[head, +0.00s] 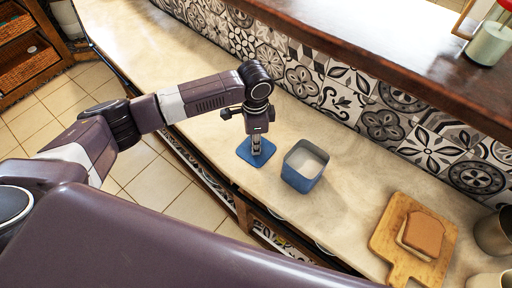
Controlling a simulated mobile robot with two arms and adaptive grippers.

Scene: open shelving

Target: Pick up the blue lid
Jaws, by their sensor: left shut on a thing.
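The blue lid (244,153) is a flat square with rounded corners, on or just above the pale counter. My left gripper (256,150) points down over the middle of the lid and is shut on it. The fingers cover the lid's centre, so the exact grip point is hidden. I cannot tell whether the lid touches the counter. A blue square container (303,179), open at the top with a pale inside, stands just right of the lid. My right gripper is not in view.
A wooden cutting board (385,236) with a slice of bread (424,232) lies at the right. Metal cups (494,233) stand at the right edge. A tiled wall (340,95) and a raised dark wooden ledge (390,65) border the counter behind. Counter left of the lid is clear.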

